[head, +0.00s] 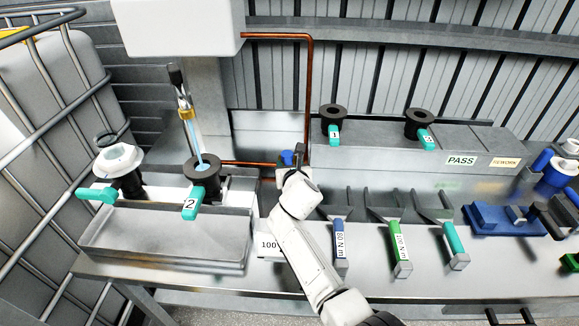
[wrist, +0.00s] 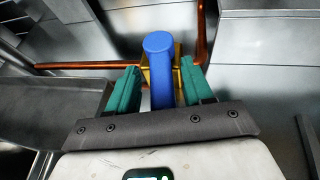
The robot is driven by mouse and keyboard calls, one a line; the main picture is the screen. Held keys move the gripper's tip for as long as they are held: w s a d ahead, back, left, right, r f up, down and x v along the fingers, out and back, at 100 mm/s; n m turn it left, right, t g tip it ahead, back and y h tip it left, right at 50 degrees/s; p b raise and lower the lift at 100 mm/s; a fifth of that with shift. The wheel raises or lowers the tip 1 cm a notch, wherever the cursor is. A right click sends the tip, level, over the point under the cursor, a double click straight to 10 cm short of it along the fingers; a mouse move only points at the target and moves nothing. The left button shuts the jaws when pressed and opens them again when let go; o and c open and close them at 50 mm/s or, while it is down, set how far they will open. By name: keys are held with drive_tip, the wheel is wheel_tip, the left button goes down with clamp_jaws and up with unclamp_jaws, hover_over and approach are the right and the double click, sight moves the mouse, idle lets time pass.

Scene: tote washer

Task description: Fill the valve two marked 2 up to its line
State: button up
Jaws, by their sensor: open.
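The valve two (head: 203,168) is a black ring-topped piece with a teal tag marked 2 (head: 190,203), upright over the metal basin at the left. A pale blue stream falls from the brass-collared spout (head: 185,112) into its top, where blue liquid shows. Its level against any line is too small to tell. My gripper (wrist: 160,85) is open, its two teal fingers on either side of a blue handle (wrist: 159,60) on a brass body. The blue handle also shows in the head view (head: 288,158), partly hidden by my gripper.
Another teal-tagged piece with a white top (head: 118,160) stands left on the basin (head: 165,240). Copper pipe (head: 310,95) runs behind. Tagged pieces 1 (head: 334,115) and 3 (head: 419,122) sit on the back ledge. Torque tools (head: 338,240) stand right of my arm.

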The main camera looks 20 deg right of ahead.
drive_tip(key=shift+s+r+p, duration=0.2)
drive_tip(key=shift+s+p, duration=0.1)
drive_tip(key=shift+s, duration=0.1)
drive_tip(key=p+v, duration=0.2)
drive_tip(key=v, duration=0.8)
drive_tip(key=shift+p, duration=0.3)
drive_tip(key=shift+s, duration=0.1)
idle(0.4)
